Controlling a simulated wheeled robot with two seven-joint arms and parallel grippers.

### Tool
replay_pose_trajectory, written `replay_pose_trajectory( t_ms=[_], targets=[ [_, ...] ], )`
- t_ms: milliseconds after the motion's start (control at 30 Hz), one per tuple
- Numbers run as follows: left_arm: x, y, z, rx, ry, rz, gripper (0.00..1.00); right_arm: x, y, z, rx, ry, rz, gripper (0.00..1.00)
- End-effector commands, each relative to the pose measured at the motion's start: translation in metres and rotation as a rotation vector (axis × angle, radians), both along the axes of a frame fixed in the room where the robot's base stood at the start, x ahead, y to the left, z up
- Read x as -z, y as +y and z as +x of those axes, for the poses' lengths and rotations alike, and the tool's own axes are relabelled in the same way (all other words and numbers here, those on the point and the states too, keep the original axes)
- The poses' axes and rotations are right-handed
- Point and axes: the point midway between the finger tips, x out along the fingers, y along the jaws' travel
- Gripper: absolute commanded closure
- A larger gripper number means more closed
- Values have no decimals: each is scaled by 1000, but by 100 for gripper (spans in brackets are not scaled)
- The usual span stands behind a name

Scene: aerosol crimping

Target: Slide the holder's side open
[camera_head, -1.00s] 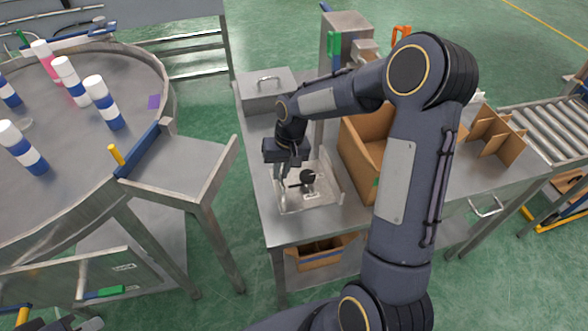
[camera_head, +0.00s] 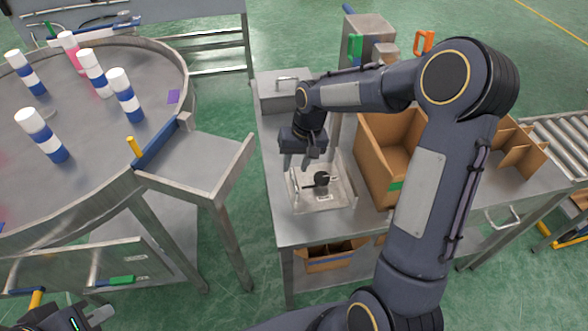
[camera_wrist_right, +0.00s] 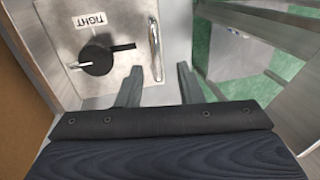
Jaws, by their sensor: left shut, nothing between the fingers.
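The holder is a clear-looking metal unit (camera_head: 335,200) on the steel bench, with a black round knob (camera_head: 321,178). In the right wrist view its plate (camera_wrist_right: 100,20) carries a "TIGHT" label (camera_wrist_right: 90,20), the black knob (camera_wrist_right: 96,60) and a metal bar handle (camera_wrist_right: 156,50). My right gripper (camera_head: 309,160) hangs just above and behind the holder. My left gripper (camera_head: 101,316) is shut and empty at the bottom left, partly cut off.
A lidded steel box (camera_head: 284,95) stands behind the holder and an open cardboard box (camera_head: 385,165) to its right. A round steel table (camera_head: 85,150) with several white-and-blue cans and a side shelf (camera_head: 195,165) is on the left. A gap separates shelf and bench.

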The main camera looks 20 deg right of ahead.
Motion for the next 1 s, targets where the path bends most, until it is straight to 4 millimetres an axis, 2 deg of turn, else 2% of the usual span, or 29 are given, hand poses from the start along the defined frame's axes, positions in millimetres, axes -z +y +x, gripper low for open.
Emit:
replay_pose_trajectory(
  t_ms=[100, 300, 867, 1000],
  targets=[
    [1, 0, 0, 0, 0, 0, 100, -21, -4, 0, 0, -4, -1, 67],
    [1, 0, 0, 0, 0, 0, 100, -42, -7, -2, -1, -1, 1, 67],
    [1, 0, 0, 0, 0, 0, 100, -46, -8, -3, -2, -2, 1, 67],
    [1, 0, 0, 0, 0, 0, 100, -64, -10, -20, -5, -36, 2, 67]
  ],
)
